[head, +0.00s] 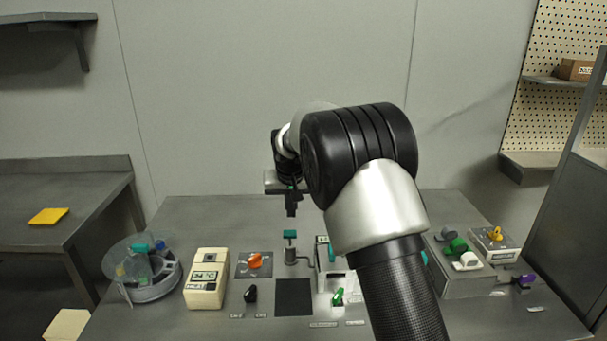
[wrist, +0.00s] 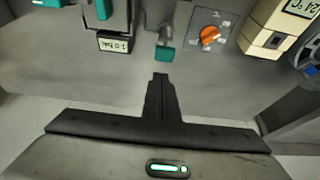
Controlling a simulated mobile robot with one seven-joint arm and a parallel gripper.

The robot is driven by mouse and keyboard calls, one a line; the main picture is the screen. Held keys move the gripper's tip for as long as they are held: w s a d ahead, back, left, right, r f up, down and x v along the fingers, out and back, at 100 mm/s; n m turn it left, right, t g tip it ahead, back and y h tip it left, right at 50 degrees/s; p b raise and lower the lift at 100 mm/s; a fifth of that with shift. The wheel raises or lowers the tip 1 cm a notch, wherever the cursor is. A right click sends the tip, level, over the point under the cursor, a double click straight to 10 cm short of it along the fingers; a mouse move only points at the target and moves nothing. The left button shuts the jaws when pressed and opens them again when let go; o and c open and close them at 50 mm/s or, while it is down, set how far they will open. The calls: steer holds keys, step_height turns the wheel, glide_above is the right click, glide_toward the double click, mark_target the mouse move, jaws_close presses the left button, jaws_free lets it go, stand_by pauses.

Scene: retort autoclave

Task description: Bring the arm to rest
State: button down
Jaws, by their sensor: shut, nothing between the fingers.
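My arm reaches over the grey table from the front right of the head view. My gripper (head: 291,209) hangs fingers down above the back middle of the table, above and behind a teal-topped metal post (head: 290,255). In the wrist view my gripper (wrist: 160,80) has its fingers together with nothing between them. The teal cap (wrist: 165,54) lies just beyond the fingertips there, and I see no contact. My arm hides part of the table right of the middle.
The orange knob (head: 254,260), beige display box (head: 207,278) and clear round container (head: 145,270) stand left of the post. A black square (head: 294,297) lies in front. The table's back left is clear.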

steer(key=s+d+r+p, duration=0.3)
steer(key=s+d+r, duration=0.1)
steer(key=s+r, duration=0.6)
steer(key=s+d+r+p, duration=0.3)
steer(key=s+d+r, duration=0.2)
steer(key=s+r, duration=0.45)
steer(key=s+d+r+p, duration=0.2)
steer(key=s, duration=0.9)
steer(key=s+d+r+t+p, duration=0.1)
steer(key=s+d+r+p, duration=0.1)
steer(key=s, duration=1)
steer(key=shift+d+r+p, duration=0.35)
steer(key=shift+r+p, duration=0.2)
steer(key=shift+r, duration=0.15)
